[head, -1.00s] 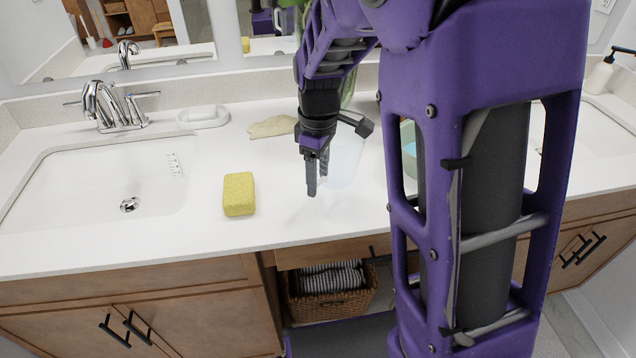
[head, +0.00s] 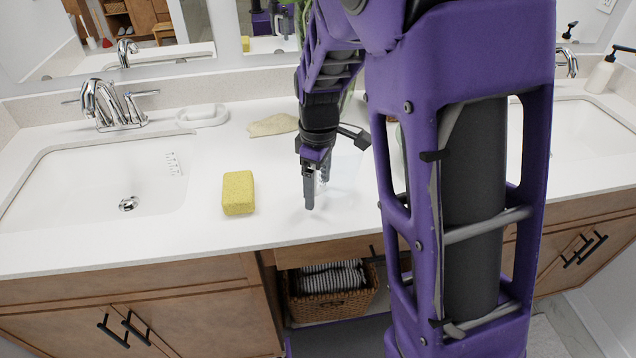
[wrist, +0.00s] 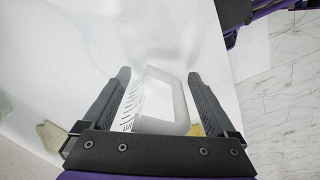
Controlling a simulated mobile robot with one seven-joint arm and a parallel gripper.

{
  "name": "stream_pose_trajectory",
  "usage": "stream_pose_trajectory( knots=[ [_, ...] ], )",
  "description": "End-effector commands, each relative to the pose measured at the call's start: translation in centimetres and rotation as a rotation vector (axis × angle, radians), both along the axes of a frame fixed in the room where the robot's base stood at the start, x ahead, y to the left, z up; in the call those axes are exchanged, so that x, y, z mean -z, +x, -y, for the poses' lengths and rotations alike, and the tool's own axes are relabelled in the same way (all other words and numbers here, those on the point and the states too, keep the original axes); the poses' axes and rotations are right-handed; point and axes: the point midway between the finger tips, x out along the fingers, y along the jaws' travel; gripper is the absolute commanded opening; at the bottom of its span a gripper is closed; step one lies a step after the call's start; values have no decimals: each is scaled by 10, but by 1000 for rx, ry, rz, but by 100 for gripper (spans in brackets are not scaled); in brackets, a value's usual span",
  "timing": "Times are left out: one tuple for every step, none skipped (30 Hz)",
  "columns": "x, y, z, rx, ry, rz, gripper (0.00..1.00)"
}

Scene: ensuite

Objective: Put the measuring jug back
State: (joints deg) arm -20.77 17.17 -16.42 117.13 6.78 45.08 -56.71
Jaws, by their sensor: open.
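The measuring jug (head: 347,168) is clear and faint in the head view, standing on the white counter just right of and behind my gripper (head: 316,195). My arm hides part of it. In the wrist view, the jug's pale frosted handle (wrist: 181,105) lies between my two open fingers (wrist: 158,75), with dark measuring marks on its left. A gap shows between the handle and the right finger. I cannot tell whether the left finger touches the jug.
A yellow sponge (head: 238,193) lies left of my gripper. A beige cloth (head: 273,126) and a white soap dish (head: 202,116) are farther back. A wicker basket (head: 330,298) sits below the counter. Bare counter lies around the sponge.

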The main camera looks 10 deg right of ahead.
Motion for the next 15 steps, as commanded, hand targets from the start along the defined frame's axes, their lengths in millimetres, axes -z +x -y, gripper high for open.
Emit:
stream_pose_trajectory(
  knots=[
    [-1, 0, 0, 0, 0, 0, 92],
    [-3, 0, 0, 0, 0, 0, 92],
    [-6, 0, 0, 0, 0, 0, 92],
    [-8, 0, 0, 0, 0, 1, 92],
    [-12, 0, 0, 0, 1, 2, 92],
    [-18, 0, 0, 0, 1, 3, 92],
    [-24, 0, 0, 0, 1, 3, 92],
    [-30, 0, 0, 0, 2, 4, 92],
    [-39, 0, 0, 0, 1, 6, 92],
    [-46, 0, 0, 0, 1, 6, 92],
    [-53, 0, 0, 0, 2, 6, 92],
    [-62, 0, 0, 0, 2, 5, 92],
    [-69, -1, 0, 0, 2, 5, 92],
    [-75, -1, 0, 0, 1, 6, 92],
    [-83, -1, 0, 0, 1, 4, 92]
  ],
)
